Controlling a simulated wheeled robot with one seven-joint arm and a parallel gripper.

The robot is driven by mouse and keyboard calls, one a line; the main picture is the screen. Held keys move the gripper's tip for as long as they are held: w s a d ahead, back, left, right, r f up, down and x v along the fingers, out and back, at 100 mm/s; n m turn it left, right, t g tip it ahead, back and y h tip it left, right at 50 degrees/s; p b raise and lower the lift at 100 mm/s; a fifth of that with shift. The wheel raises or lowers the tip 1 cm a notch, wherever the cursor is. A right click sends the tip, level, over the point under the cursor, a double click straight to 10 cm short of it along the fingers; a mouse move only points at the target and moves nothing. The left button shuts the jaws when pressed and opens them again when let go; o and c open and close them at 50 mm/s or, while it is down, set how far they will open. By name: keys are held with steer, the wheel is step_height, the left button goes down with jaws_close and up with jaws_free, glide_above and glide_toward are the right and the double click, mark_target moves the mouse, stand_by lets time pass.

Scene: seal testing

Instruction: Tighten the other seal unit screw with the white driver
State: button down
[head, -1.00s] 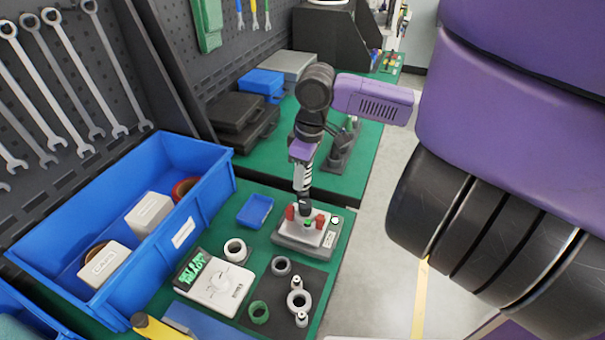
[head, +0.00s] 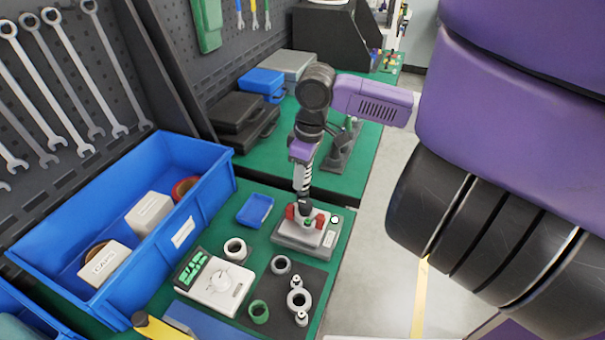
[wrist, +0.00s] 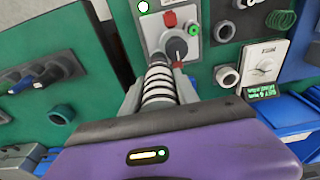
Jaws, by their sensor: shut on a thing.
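My gripper (wrist: 158,82) is shut on the white driver (wrist: 158,90), which has dark rings along its body. In the head view the driver (head: 303,180) stands nearly upright, its lower end at the seal unit (head: 297,240). The seal unit is a grey base with a pale block, red parts and a small green part on top. In the wrist view the seal unit (wrist: 155,32) lies beyond the fingertips, with a dark round part at the driver's end. The driver's tip and the screw under it are hidden, so contact cannot be told.
A white dial box (head: 215,290) with a green-lit display stands left of the unit. A dark mat (head: 262,297) with several rings and fittings lies in front. A small blue tray (head: 255,210) and a large blue bin (head: 60,215) are to the left. The bench edge is close on the right.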

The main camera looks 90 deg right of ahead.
steer(key=shift+r+p, duration=2.1)
steer(key=shift+r, duration=0.45)
steer(key=shift+f, duration=0.1)
